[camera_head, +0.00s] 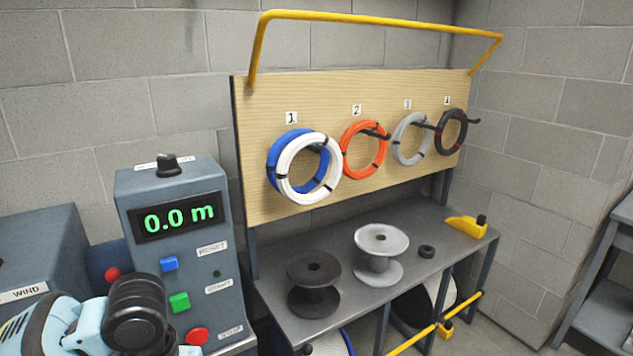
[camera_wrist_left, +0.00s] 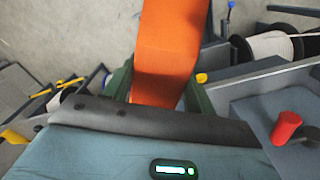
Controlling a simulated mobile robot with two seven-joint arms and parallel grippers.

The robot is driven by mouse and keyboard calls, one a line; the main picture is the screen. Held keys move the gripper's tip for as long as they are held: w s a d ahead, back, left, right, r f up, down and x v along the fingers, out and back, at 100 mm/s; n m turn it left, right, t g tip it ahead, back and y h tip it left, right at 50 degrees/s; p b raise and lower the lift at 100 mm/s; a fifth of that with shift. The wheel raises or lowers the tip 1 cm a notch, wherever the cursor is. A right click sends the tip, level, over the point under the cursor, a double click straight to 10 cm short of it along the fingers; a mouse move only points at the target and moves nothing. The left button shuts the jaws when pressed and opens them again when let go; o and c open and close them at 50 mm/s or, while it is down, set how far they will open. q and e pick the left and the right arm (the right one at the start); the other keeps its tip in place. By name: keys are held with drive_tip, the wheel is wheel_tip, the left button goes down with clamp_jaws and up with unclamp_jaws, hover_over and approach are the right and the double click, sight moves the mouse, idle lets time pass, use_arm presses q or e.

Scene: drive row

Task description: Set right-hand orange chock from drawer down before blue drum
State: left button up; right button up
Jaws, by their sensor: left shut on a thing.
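In the left wrist view the orange chock (camera_wrist_left: 167,55) is held between the dark green fingers of my left gripper (camera_wrist_left: 160,92), which is shut on it. The chock extends upward out of the frame, so its far end is hidden. In the head view my left arm comes in at the bottom left, but its fingers and the chock are out of sight. A white drum with a blue rim (camera_head: 347,343) shows partly under the bench at the bottom edge; I cannot tell if it is the blue drum. The drawer is not identifiable. My right gripper is not in view.
A grey bench (camera_head: 345,310) carries a black spool (camera_head: 313,285), a pale spool (camera_head: 380,255) and a yellow tool (camera_head: 466,227). A control box (camera_head: 180,235) reads 0.0 m. A wooden board (camera_head: 262,105) holds several cable coils. A yellow bar (camera_head: 410,342) runs low before the bench.

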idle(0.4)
use_arm(q)
drive_tip(key=d, duration=1.4)
drive_tip(key=shift+d, duration=0.2)
drive_tip(key=shift+a, duration=0.1)
